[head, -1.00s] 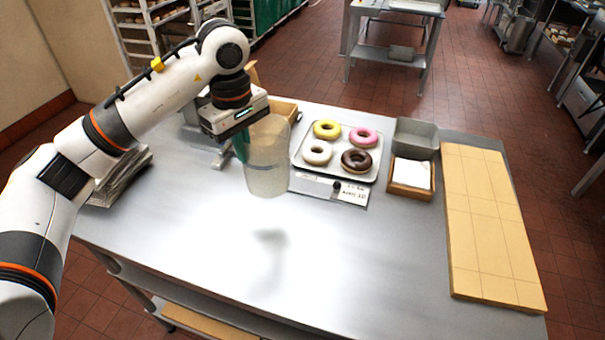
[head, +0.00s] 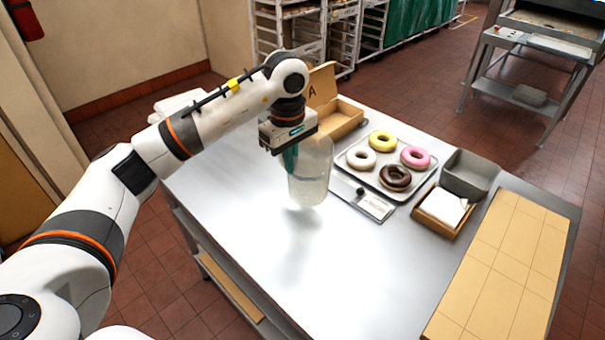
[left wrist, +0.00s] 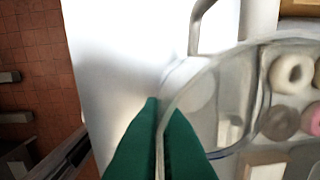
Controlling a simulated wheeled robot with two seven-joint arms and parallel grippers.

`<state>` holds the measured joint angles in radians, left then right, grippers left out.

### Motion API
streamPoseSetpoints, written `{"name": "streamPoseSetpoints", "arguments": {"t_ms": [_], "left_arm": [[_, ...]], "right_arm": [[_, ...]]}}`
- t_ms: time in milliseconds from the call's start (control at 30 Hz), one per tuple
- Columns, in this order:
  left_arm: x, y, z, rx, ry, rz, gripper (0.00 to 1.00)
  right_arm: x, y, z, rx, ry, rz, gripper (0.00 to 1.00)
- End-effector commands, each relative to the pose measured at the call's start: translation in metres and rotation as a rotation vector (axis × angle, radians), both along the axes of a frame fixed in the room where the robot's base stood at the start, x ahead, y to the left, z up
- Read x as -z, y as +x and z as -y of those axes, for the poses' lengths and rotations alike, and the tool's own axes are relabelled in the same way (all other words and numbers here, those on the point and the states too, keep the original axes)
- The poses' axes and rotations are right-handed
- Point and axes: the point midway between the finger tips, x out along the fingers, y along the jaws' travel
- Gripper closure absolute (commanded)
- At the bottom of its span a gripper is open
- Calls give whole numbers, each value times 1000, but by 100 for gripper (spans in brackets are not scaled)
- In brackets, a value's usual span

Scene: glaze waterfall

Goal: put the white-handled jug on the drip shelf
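A clear, see-through jug (head: 312,178) hangs upright or nearly so from my left gripper (head: 290,160) over the steel table. The gripper's green fingers are closed on the near side of its wall, as the left wrist view shows with the fingertips (left wrist: 158,108) at the jug's rim (left wrist: 190,82). A pale grey-white loop like a handle (left wrist: 197,30) shows beyond the rim in that view. A soft shadow lies on the table just below the jug. I cannot pick out the drip shelf for certain. My right gripper is not in view.
Right of the jug are a tray of donuts (head: 371,181), a labelled plate (head: 376,207), a grey bin (head: 469,174), a wooden box with white paper (head: 432,221) and a tan board (head: 497,277). An open box (head: 343,120) stands behind. The table's near middle (head: 290,250) is clear.

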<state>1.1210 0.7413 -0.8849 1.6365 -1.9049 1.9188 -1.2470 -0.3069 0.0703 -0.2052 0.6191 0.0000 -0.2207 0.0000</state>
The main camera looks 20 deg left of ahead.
Motion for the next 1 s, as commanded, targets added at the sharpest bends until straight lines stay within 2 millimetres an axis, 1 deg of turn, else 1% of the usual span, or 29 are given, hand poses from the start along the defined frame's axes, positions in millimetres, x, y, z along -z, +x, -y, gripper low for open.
{"name": "streamPoseSetpoints", "arguments": {"t_ms": [33,233,433,500,667,800,933,967,1000], "left_arm": [[5,0,0,0,0,0,100],[21,0,0,1,0,0,100],[48,-1,0,1,-1,-1,100],[51,0,0,1,0,2,100],[51,0,0,1,0,3,100],[55,0,0,1,0,2,100],[54,0,0,1,1,1,79],[54,0,0,1,1,1,75],[54,0,0,1,1,1,75]], "right_arm": [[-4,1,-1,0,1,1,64],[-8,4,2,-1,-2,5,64],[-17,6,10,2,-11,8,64],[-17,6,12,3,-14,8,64],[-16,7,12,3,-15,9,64],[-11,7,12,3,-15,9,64],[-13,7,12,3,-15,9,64],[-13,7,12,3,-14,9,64],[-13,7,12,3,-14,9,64]]}}
